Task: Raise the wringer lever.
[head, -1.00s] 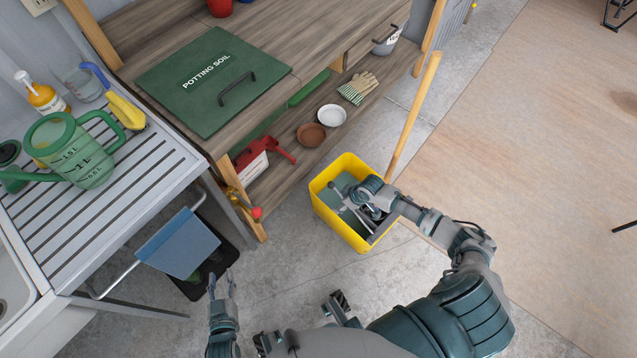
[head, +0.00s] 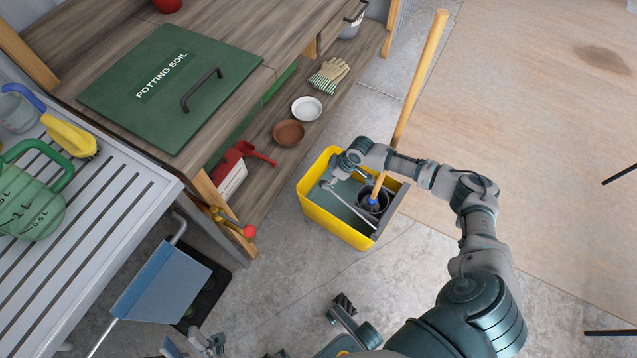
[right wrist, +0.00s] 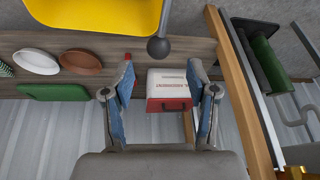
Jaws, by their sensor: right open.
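The yellow mop bucket (head: 335,222) stands on the concrete floor, with a grey wringer at its right end. The wringer lever (head: 350,208) is a thin grey rod slanting low across the bucket towards its left rim. In the right wrist view, the lever's dark ball knob (right wrist: 158,48) shows beside the yellow bucket wall (right wrist: 95,12). My right gripper (head: 346,165) is above the bucket's far rim. It is open and empty in the right wrist view (right wrist: 160,78), the knob ahead of its fingertips and apart from them. My left gripper (head: 193,345) is at the bottom edge, partly cut off.
A mop with a wooden handle (head: 421,72) leans out of the bucket, close to my right forearm. The potting bench's lower shelf (head: 262,192) is behind, with a red scoop (head: 255,152) and saucers. A blue dustpan-like panel (head: 165,283) is at left.

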